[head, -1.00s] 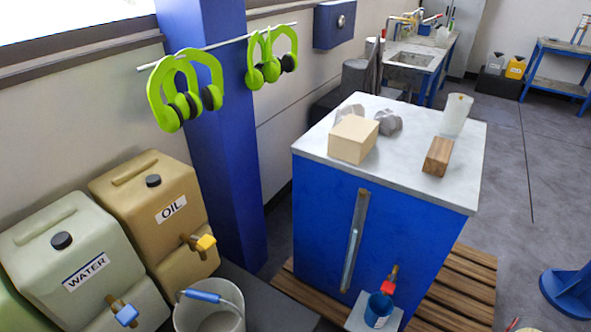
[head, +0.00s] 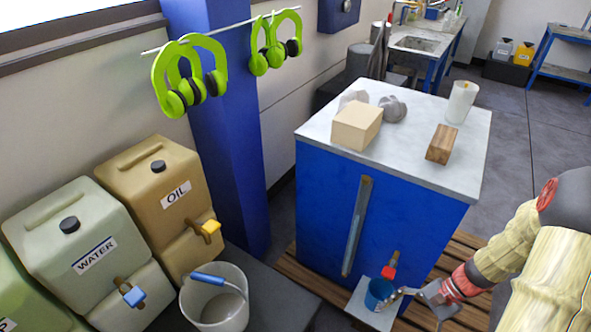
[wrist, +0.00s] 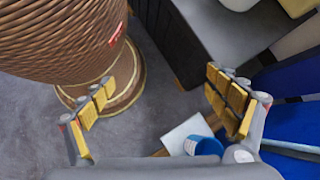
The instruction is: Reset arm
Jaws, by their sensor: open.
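My gripper (head: 420,300) is in the lower right of the head view, just right of the blue cup (head: 378,293). In the wrist view my gripper (wrist: 160,85) has its yellow-padded fingers spread wide, with nothing between them. The blue cup stands on a small grey ledge (head: 358,310) under a red-handled tap (head: 388,272) on the blue cabinet.
The blue cabinet (head: 325,215) stands on a wooden pallet (head: 300,287), with blocks and a white cup (head: 460,102) on top. A grey bucket (head: 235,310) and tanks are left. A large ribbed brown spool (wrist: 60,35) fills the wrist view's upper left.

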